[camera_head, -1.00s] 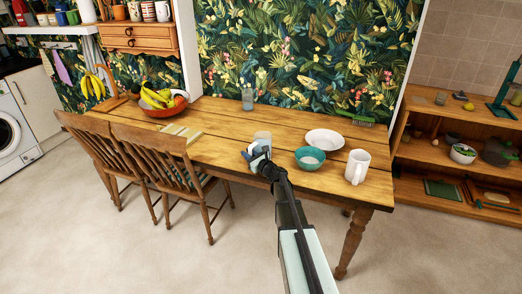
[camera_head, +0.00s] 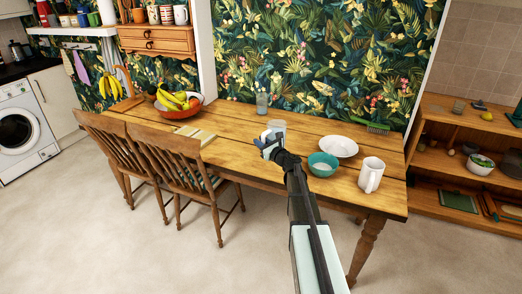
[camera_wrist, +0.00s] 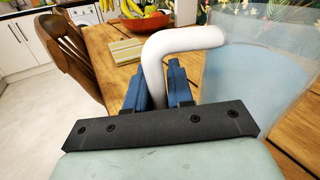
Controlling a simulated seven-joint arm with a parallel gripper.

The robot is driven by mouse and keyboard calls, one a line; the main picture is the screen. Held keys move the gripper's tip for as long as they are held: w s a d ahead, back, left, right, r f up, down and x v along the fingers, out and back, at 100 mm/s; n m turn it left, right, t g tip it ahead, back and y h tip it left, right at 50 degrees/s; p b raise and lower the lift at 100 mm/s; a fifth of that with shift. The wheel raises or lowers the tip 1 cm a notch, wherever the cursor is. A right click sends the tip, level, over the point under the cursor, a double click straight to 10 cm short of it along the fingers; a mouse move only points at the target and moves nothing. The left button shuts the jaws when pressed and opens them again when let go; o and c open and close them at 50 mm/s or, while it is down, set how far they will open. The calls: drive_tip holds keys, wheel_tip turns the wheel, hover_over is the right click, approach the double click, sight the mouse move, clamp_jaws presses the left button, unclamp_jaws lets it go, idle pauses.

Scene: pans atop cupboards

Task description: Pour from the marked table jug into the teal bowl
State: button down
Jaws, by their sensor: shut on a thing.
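A clear jug (camera_head: 278,126) with a white handle is at my gripper, over the middle of the table, left of the teal bowl. In the wrist view the jug's see-through body (camera_wrist: 255,85) fills the right side, with pale blue contents, and looks upright. My gripper (camera_head: 268,142) is shut on its white handle (camera_wrist: 152,68), which passes between the blue fingers. No mark on the jug can be made out.
A glass (camera_head: 262,103) stands at the table's back. A fruit bowl (camera_head: 184,112) and a striped mat (camera_head: 197,136) are left. Chairs (camera_head: 185,165) line the near left edge.

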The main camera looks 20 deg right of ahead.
sight(269, 137)
drive_tip(key=shift+m+h, duration=0.3)
drive_tip(key=shift+h, duration=0.3)
drive_tip(key=d, duration=0.1)
drive_tip(key=s+d, duration=0.1)
drive_tip(key=d, duration=0.1)
drive_tip(key=d+r, duration=0.1)
drive_tip(key=shift+s+d, duration=0.3)
drive_tip(key=shift+m+h, duration=0.5)
drive_tip(key=shift+h, duration=0.3)
drive_tip(key=s+d, duration=0.4)
drive_tip(key=s+d+f, duration=0.1)
drive_tip(key=s, duration=0.1)
drive_tip(key=shift+d, duration=0.4)
drive_tip(key=s+a+r+y, duration=0.1)
drive_tip(key=s+a+y, duration=0.1)
drive_tip(key=s, duration=0.5)
drive_tip(key=shift+a+n+y, duration=0.4)
drive_tip(key=shift+y, duration=0.1)
drive_tip(key=shift+s, duration=0.1)
